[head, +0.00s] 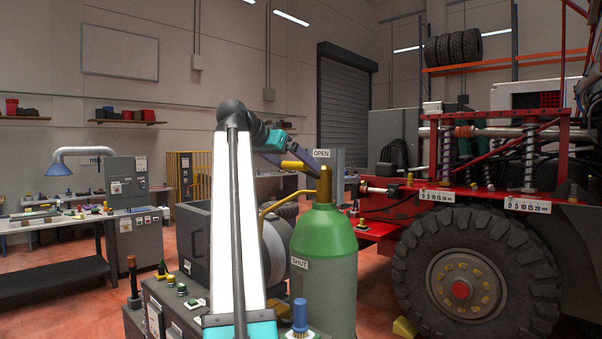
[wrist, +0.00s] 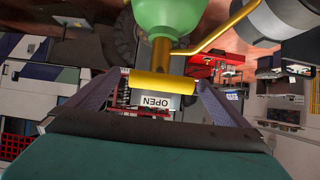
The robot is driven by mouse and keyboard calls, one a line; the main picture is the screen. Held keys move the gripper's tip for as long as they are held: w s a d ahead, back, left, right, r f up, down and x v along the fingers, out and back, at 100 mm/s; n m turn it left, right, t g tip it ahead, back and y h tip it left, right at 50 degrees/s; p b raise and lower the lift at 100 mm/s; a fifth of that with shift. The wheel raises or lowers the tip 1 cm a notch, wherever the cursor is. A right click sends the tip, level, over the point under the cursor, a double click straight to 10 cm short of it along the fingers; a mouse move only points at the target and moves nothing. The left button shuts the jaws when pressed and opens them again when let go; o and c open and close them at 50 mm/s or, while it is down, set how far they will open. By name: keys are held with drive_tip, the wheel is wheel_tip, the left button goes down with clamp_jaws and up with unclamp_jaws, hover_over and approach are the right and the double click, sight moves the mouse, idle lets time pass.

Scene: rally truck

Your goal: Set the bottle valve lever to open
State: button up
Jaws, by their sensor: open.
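The gas bottle (head: 325,255) stands upright in the head view, with a green shoulder and a brass valve (head: 325,187) on top. The yellow valve lever (head: 297,165) sticks out left from the valve top. The OPEN label (head: 321,153) shows behind the valve, and the SHUT label (head: 299,263) is lower, at the bottle's left. My gripper (wrist: 162,80) is open, its two fingers on either side of the yellow lever (wrist: 162,84) in the wrist view. I cannot tell whether they touch it. The OPEN label (wrist: 155,101) appears upside down just below the lever there.
A bent yellow pipe (head: 283,198) runs left of the bottle beside a grey drum (head: 276,243). The red truck with its large tyre (head: 475,275) stands at the right. A workbench (head: 55,222) is at the left, with open red floor before it.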

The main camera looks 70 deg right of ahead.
drive_tip(key=v, duration=0.9)
drive_tip(key=shift+a+r, duration=0.25)
drive_tip(key=shift+a, duration=0.05)
drive_tip(key=shift+c, duration=0.4)
